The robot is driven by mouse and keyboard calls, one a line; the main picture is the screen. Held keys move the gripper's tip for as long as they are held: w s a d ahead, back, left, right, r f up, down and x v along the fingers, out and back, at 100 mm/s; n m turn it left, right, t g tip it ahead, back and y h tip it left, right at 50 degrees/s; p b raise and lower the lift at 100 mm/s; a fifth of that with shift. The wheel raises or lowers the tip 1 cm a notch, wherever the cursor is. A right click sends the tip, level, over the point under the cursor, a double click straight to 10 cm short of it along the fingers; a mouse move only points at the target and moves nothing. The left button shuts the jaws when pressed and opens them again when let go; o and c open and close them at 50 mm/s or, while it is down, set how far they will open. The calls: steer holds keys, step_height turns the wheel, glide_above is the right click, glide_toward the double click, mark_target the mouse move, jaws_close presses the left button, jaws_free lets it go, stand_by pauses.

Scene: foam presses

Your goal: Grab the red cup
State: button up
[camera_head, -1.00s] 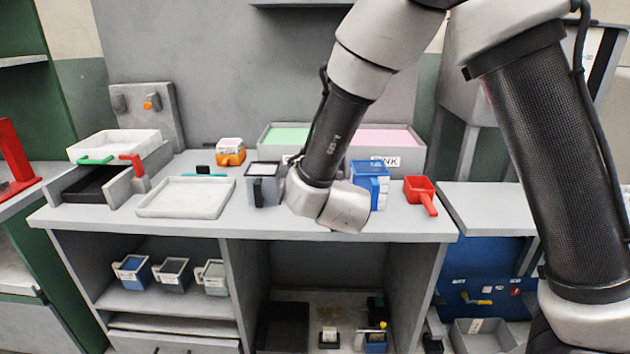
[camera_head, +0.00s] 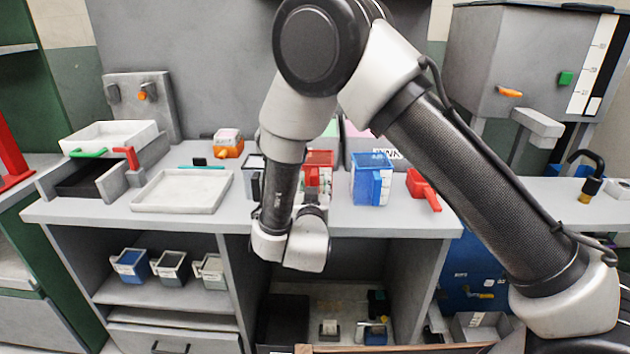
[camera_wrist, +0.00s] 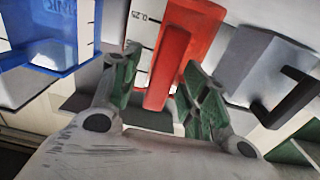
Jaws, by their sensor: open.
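The red cup (camera_head: 319,158) stands on the counter between a grey cup and a blue cup. It is partly hidden behind my arm in the head view. In the wrist view the red cup (camera_wrist: 198,18) shows close up with its upright red handle toward me. My gripper (camera_wrist: 158,72) is open, one finger on each side of the handle. It also shows in the head view (camera_head: 312,200), in front of the cup at the counter's front edge. I cannot tell whether the fingers touch the handle.
The blue cup (camera_head: 371,178) stands close on the right and the grey cup (camera_head: 251,174) close on the left. A red scoop (camera_head: 422,188) lies farther right. A white tray (camera_head: 160,205) sits left on the counter. Labelled bins (camera_head: 362,145) stand behind.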

steer(key=shift+w, duration=0.15)
steer(key=shift+c, duration=0.4)
jaws_close()
steer(key=shift+r, duration=0.15)
